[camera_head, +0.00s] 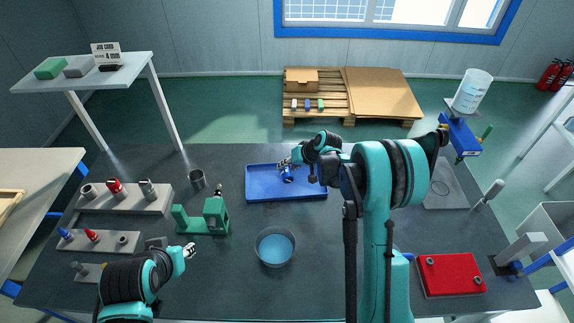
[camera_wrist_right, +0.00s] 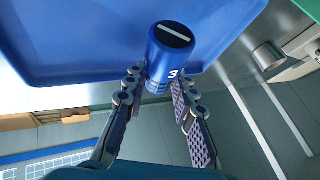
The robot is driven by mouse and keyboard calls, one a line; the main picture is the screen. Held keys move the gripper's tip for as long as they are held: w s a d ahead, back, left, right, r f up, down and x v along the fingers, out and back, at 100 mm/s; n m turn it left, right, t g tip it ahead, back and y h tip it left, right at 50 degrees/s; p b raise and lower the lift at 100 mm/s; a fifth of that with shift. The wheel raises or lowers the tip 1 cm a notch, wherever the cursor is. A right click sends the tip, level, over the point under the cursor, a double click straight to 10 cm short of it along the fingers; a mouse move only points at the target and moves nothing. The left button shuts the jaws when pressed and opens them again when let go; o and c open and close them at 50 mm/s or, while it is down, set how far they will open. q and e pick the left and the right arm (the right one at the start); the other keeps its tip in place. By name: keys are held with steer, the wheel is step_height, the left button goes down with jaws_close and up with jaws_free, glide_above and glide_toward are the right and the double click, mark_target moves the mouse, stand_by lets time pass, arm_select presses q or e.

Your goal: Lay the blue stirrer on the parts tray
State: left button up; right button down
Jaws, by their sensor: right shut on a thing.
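The blue parts tray (camera_head: 262,186) lies on the dark table, near its middle back. My right gripper (camera_head: 287,168) is over the tray, with its fingers shut on a blue cylindrical piece (camera_head: 288,175), which looks like the blue stirrer. In the right wrist view the stirrer (camera_wrist_right: 170,50) shows a white slot on its end and a white 3 on its side. The tray (camera_wrist_right: 90,45) fills the area behind it there; I cannot tell whether they touch. My left gripper (camera_head: 189,250) is over the left front of the table, too small to read.
A green fixture (camera_head: 213,217) stands left of the tray, with a dark cup (camera_head: 197,178) behind it. A bowl of blue contents (camera_head: 275,247) stands in front of the tray. Racks with red, blue and grey pieces (camera_head: 128,200) are at left; a red panel (camera_head: 450,275) is at right.

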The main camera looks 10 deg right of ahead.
steer(key=c, duration=1.2)
jaws_free()
steer(key=shift+o, duration=0.2)
steer(key=v, duration=1.2)
steer(key=s+a+r+h, duration=0.1)
steer(key=s+r, duration=0.3)
steer(key=s, duration=0.3)
steer(key=s+a+r+h, duration=0.1)
steer(key=s+a+r, duration=0.15)
steer(key=s, duration=0.45)
steer(key=s+d+t+h, duration=0.1)
steer(key=s+h, duration=0.2)
steer(key=s, duration=1.1)
steer(key=shift+s+d+f+n+t, duration=0.3)
steer(key=shift+s+d+f+t, duration=0.05)
steer(key=shift+s+f+t, duration=0.05)
